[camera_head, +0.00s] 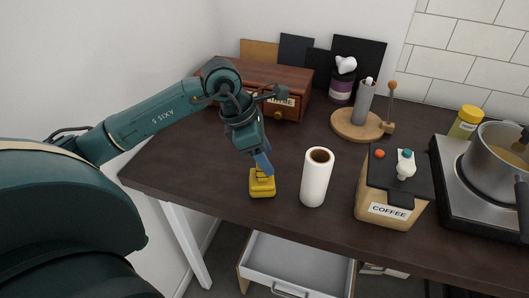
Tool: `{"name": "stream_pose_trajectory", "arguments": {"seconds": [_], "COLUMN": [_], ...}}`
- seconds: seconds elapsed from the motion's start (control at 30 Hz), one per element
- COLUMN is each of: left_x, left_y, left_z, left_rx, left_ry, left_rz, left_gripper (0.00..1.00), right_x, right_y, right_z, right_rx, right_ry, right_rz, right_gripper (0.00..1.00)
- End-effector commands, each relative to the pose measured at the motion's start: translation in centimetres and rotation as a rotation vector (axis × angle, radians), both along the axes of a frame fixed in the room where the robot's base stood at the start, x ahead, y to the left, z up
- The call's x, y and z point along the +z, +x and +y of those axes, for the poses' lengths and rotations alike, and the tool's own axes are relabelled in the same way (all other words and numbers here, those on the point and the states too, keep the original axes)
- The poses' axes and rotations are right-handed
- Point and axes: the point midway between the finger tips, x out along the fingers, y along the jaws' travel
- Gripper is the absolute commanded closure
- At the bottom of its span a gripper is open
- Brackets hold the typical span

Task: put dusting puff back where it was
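A white fluffy puff (346,65) sits on top of a dark jar with a purple band (341,88) at the back of the table; it may be the dusting puff, but I cannot be sure. My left gripper (264,165) points down with its blue fingers at the top of a small yellow block-like thing (262,187) near the table's front edge. The fingers touch or overlap its narrow upper part; whether they are shut on it I cannot tell. My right gripper is not in view.
A paper roll (316,180) stands just right of the yellow thing. A coffee box (390,205), a stove with a steel pot (500,160), a wooden stand (354,127) and a wooden drawer box (290,80) crowd the dark table (165,165). A grey drawer (300,262) is open below.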

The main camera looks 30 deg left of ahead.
Motion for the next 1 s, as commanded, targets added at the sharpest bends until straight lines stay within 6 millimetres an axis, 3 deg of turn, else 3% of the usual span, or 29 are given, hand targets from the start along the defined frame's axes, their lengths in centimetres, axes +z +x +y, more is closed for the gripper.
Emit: {"name": "stream_pose_trajectory", "arguments": {"seconds": [0.13, 0.47, 1.0], "left_x": [0.0, 0.7, 10.1], "left_y": [0.0, 0.0, -2.3], "left_z": [0.0, 0.1, 3.3], "left_rx": [0.000, 0.001, 0.002], "left_ry": [0.000, 0.001, 0.002], "left_rz": [0.000, -0.001, -0.003], "left_gripper": [0.40, 0.40, 0.40], "right_x": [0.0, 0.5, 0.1], "right_y": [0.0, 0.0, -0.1], "right_z": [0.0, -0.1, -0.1], "right_rx": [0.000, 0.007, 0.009], "right_ry": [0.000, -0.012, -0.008], "right_rz": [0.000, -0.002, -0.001], "right_gripper": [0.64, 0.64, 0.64]}}
